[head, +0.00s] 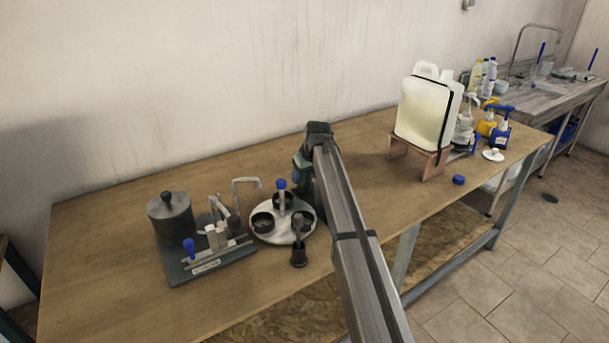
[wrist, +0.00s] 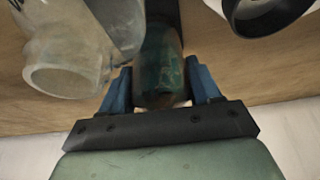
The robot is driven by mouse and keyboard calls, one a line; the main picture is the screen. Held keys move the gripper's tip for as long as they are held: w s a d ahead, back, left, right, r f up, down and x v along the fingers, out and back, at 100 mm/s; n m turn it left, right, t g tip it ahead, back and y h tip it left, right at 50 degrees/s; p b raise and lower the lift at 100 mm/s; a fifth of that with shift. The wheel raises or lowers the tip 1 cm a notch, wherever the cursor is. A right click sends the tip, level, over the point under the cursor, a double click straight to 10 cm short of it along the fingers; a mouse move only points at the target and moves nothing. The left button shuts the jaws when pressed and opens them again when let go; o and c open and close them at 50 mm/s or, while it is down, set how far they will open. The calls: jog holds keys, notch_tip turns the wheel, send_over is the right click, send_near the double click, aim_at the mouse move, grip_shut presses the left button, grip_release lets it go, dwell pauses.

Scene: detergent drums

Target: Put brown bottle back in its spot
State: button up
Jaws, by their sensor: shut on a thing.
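My gripper shows in the wrist view (wrist: 160,92), with its two blue fingers shut on either side of a dark brownish-green cylinder, which looks like the brown bottle (wrist: 160,62). The bottle's far end runs out of the top of the wrist view, so its base and any contact with the table are hidden. In the head view my arm covers most of the gripper, and I cannot make out the held bottle there. No empty spot for it can be told clearly.
A round white tray (head: 270,237) with dark cups stands left of my arm, beside a dark rack (head: 213,262) and a lidded grey pot (head: 172,218). A translucent vessel (wrist: 75,60) is close by the held bottle. A large jug (head: 425,115) stands right.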

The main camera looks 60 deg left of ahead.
jog(key=o, duration=1.5)
jog(key=shift+o, duration=0.2)
jog(key=shift+r, duration=0.15)
jog(key=shift+r, duration=3.6)
